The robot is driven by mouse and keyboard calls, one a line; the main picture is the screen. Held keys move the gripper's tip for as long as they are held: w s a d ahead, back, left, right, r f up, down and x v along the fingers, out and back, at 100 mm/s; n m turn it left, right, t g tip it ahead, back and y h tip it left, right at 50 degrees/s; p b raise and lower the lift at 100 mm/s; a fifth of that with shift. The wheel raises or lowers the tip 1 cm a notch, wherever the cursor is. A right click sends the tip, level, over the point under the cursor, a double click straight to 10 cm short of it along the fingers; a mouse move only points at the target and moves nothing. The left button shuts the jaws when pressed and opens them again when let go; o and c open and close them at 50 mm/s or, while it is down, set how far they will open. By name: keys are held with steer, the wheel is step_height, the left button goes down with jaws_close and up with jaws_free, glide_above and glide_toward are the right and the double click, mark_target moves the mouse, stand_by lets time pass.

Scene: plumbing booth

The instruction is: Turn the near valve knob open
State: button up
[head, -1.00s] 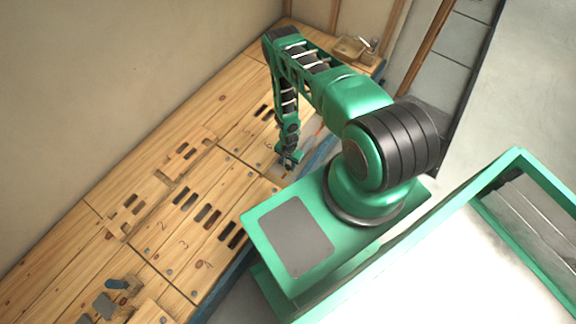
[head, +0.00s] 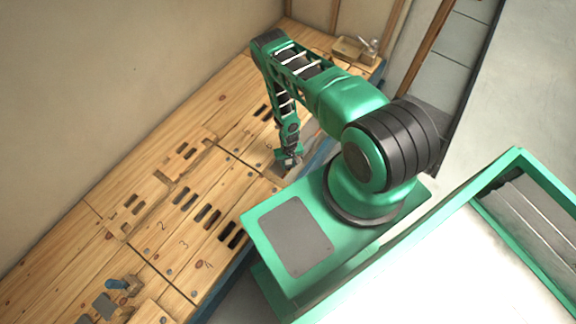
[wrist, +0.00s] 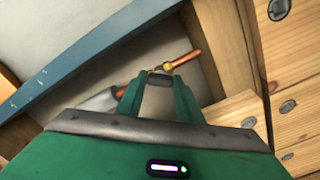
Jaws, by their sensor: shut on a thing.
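A copper pipe (wrist: 187,59) with a brass valve fitting (wrist: 166,67) shows in the wrist view, just past my fingertips. My gripper (wrist: 158,82) is shut on a dark grey knob (wrist: 158,79) in front of the brass fitting. The fingers cover part of the knob, so how far it is turned cannot be told. In the head view my gripper (head: 288,160) is low at the bench's front edge, and the knob is too small and covered to make out there.
The wooden bench (head: 95,230) with dark slots runs along the wall. A blue edge beam (wrist: 85,58) passes close to the gripper in the wrist view. A small wooden box (head: 350,48) stands at the far end. A blue-handled tool (head: 118,284) lies at the near end.

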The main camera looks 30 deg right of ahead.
mark_target(288, 166)
steer(key=n, duration=0.3)
steer(key=shift+n, duration=2.2)
steer(key=o, duration=1.1)
steer(key=shift+r, duration=0.1)
step_height(288, 166, up, 11)
steer(key=shift+f, duration=0.2)
